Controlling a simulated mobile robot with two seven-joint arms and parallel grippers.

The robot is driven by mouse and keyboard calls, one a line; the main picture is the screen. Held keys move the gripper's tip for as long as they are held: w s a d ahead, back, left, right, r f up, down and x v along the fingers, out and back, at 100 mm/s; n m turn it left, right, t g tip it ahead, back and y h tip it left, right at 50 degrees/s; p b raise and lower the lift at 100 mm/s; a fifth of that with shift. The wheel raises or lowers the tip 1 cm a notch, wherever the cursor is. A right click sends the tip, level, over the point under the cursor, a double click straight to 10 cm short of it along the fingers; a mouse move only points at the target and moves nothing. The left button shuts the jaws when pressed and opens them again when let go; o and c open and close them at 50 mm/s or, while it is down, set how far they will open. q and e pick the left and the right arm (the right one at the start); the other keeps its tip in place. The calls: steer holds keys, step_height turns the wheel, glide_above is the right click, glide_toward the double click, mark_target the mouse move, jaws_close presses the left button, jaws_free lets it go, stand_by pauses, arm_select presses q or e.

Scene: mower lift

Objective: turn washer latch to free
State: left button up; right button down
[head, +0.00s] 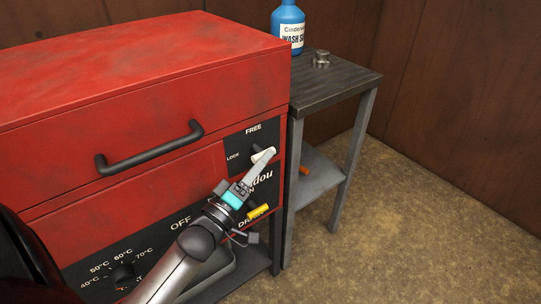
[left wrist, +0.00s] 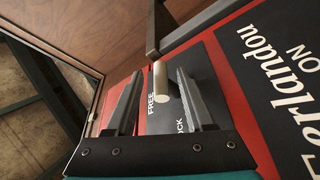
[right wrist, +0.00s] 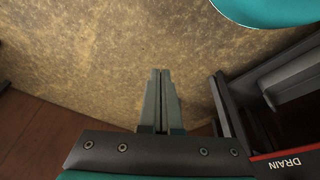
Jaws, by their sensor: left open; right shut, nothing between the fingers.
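The washer latch is a short cream lever (head: 258,155) on a dark plate at the right of the red washer's front. FREE is printed above it and LOCK to its left. My left gripper (head: 264,163) is at the latch and hides part of it. In the left wrist view the open fingers (left wrist: 158,92) stand on either side of the lever (left wrist: 160,82), with gaps visible. My right gripper (right wrist: 157,100) is shut and empty, over the floor.
The red washer (head: 120,70) has a black bar handle (head: 150,150) left of the latch. A yellow part (head: 257,211) sits by DRAIN, just below my left gripper. A grey side table (head: 345,75) stands right, holding a blue bottle (head: 288,25). Floor at right is clear.

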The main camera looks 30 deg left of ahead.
arm_select(q)
steer(key=shift+b+x, duration=0.45)
steer(key=shift+x, duration=1.6)
arm_select(e)
steer(key=shift+w+r, duration=0.2)
steer(key=shift+r, duration=0.45)
steer(key=shift+w+r, duration=0.15)
steer(key=shift+r, duration=0.45)
arm_select(q)
steer(key=shift+c, duration=0.3)
jaws_close()
